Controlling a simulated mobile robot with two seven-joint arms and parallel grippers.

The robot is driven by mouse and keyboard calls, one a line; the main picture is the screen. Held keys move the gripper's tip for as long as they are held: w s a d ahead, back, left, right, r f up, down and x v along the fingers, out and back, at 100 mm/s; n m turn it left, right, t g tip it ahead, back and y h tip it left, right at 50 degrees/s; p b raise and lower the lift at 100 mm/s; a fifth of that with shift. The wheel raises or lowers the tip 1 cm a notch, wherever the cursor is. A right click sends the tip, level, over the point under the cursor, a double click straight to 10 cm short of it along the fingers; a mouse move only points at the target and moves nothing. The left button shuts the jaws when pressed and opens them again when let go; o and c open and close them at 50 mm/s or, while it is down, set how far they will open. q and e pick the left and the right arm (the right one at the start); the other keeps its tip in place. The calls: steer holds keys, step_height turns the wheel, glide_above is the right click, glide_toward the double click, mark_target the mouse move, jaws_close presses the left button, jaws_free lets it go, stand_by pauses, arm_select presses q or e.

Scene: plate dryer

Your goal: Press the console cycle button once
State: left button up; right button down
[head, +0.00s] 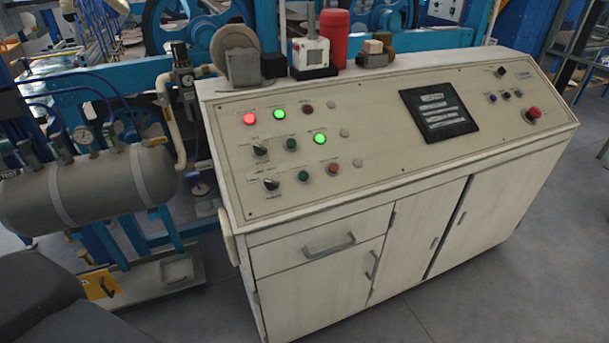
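The console (375,158) is a cream cabinet with a sloped control panel. The left half of the panel carries a lit red button (249,118), a lit green button (279,114) and another lit green button (320,138). Unlit green, brown and pale buttons and two black knobs sit around them. A dark display (438,113) is right of centre. A large red button (533,113) and several small knobs are at the right end. The labels are too small to read, so I cannot tell which is the cycle button. Neither gripper is in view.
A red cylinder (334,38), a white box device (311,50) and brown blocks (374,52) stand on the console's top ledge. A grey tank (88,188) with hoses is at the left. Grey floor is clear in front of the console at the right.

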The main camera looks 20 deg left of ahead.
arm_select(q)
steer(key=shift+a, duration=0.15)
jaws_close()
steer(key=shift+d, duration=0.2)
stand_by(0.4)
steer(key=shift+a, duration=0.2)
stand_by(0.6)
